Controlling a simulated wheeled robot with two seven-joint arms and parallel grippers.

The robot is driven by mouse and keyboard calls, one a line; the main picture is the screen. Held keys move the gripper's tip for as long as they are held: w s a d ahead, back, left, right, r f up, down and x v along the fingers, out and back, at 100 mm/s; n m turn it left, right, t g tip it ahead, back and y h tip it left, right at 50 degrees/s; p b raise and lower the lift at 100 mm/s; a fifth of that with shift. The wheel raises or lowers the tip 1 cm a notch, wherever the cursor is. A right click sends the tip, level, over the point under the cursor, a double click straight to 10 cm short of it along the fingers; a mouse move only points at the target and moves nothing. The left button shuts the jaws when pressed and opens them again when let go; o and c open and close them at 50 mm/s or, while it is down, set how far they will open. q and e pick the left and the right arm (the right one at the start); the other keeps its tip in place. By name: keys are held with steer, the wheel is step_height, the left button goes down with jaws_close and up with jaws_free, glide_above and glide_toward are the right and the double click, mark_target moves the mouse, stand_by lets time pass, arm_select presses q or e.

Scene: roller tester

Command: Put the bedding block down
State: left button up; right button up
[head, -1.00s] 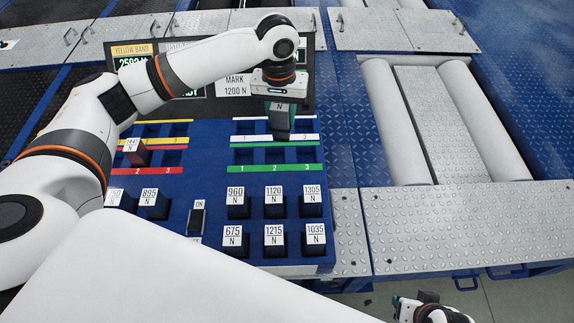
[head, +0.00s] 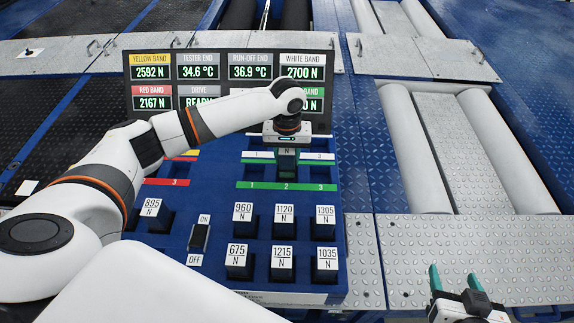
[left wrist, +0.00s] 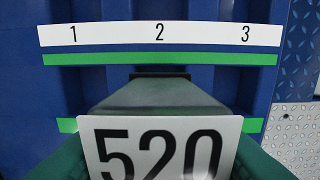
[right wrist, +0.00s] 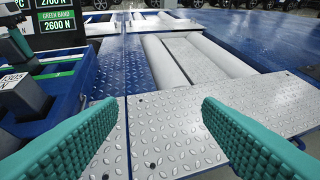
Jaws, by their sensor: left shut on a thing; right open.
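My left gripper (head: 287,152) is shut on a dark block (head: 287,165) over the middle column of the right-hand slot rack (head: 257,171). In the left wrist view the block's white label reads 520 (left wrist: 160,150). The block lies in line with number 2 on the white strip (left wrist: 160,35) and crosses the lower green strip. Its lower end is hidden, so I cannot tell if it touches the slot floor. My right gripper (head: 455,277) is open and empty above the metal plate right of the console; its green fingers also show in the right wrist view (right wrist: 160,130).
Several labelled blocks, among them 1120 (head: 284,220) and 1215 (head: 282,262), stand at the console's front. An ON/OFF switch (head: 199,235) is left of them. The display (head: 150,66) stands behind, partly hidden by my left arm. Rollers (head: 414,150) lie right.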

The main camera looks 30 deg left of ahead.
mark_target(287, 164)
arm_select(q)
step_height(287, 164, down, 3)
steer(key=shift+b, duration=0.55)
steer(key=shift+f, duration=0.15)
arm_select(e)
steer(key=r+t, duration=0.1)
steer(key=w+a+r+t, duration=0.1)
steer(key=r, duration=0.1)
steer(key=w+r+t+y, duration=0.1)
steer(key=shift+w+a+r, duration=0.15)
steer(key=shift+w+r, duration=0.05)
